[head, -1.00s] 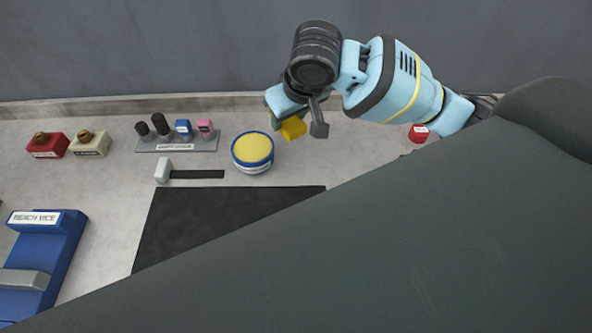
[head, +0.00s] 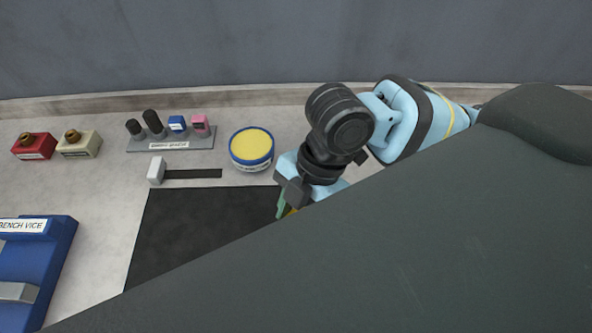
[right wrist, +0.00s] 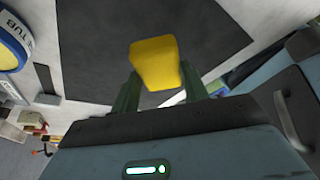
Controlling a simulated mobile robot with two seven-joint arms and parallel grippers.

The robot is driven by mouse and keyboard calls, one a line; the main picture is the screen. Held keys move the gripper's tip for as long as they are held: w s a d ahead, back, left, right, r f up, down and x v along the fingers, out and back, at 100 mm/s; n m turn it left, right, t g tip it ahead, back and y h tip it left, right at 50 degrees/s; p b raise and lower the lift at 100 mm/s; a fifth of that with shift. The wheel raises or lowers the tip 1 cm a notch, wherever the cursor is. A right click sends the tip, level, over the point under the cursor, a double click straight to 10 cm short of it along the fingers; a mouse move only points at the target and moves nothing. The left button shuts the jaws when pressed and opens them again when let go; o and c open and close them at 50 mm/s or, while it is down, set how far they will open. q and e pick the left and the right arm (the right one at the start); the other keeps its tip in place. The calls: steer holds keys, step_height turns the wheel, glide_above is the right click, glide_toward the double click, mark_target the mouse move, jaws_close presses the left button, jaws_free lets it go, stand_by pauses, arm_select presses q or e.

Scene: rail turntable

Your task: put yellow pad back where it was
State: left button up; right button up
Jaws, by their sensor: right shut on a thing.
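The yellow pad (right wrist: 155,63) is a small block with rounded edges. In the right wrist view it sits between the green fingers of my right gripper (right wrist: 160,86), which is shut on it, above the black mat (right wrist: 95,35). My left gripper is not in view.
A blue tub with a yellow top (head: 251,146) stands left of my right wrist. A grey rack (head: 190,142) holds dark pegs, a blue piece and a pink piece. A slider (head: 157,170), red and cream blocks and a blue bench vice (head: 50,255) lie left. The mat's visible part is clear.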

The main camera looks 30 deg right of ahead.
steer(key=w+d, duration=0.2)
steer(key=w, duration=0.2)
steer(key=w+d+f, duration=0.1)
steer(key=w+d, duration=0.2)
steer(key=w, duration=0.2)
steer(key=w+d, duration=0.3)
steer(key=w, duration=0.2)
steer(key=shift+f, duration=0.25)
steer(key=shift+a+f, duration=0.1)
steer(key=shift+f, duration=1.65)
steer(key=shift+f, duration=0.1)
steer(key=shift+f, duration=0.3)
steer(key=o, duration=0.9)
steer(key=shift+r, duration=0.1)
